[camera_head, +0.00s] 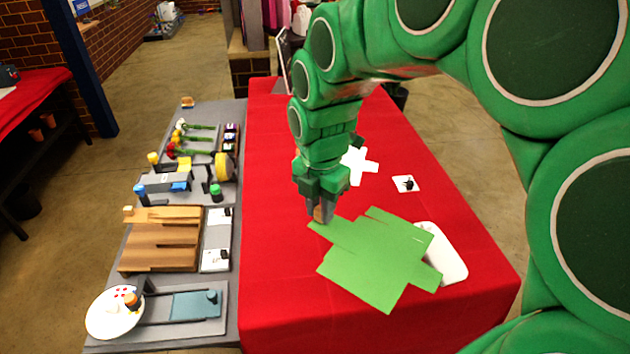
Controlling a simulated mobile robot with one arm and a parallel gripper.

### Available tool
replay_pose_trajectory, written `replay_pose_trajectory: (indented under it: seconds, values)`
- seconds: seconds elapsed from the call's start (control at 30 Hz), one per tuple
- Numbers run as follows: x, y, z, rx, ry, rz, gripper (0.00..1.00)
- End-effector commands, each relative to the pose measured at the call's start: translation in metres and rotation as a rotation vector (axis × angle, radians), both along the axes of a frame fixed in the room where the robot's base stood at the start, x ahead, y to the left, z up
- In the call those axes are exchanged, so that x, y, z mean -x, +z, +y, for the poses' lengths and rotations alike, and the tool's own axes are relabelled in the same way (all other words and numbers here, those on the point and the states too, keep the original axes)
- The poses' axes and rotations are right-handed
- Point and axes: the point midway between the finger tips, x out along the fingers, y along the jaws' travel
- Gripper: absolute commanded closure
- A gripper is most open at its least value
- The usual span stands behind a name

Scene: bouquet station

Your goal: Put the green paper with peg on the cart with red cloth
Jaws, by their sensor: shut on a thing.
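The green paper (380,262) is a flat cut-out sheet with several flaps, over the front half of the red cloth (290,290). A small orange-brown peg (319,214) is at its upper left corner. My gripper (319,212) points down there, shut on the peg. I cannot tell whether the paper lies flat on the cloth or is held slightly above it. Its right flaps overlap a white tray (444,252). The cart under the red cloth is mostly hidden by the cloth.
A white cut-out (358,166) and a small white card with a black item (405,184) lie farther back on the cloth. A grey table (230,300) on the left holds flowers, wooden boards (160,240), tools and a round plate (115,312). Another red-covered table (30,100) is far left.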

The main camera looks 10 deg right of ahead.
Motion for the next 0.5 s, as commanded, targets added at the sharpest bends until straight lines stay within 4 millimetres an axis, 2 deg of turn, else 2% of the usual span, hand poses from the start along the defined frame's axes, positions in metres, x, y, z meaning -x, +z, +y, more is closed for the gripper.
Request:
replay_pose_trajectory:
  seconds: [0.5]
  values:
    - [-0.057,-0.026,0.009,0.001,0.000,0.002,1.00]
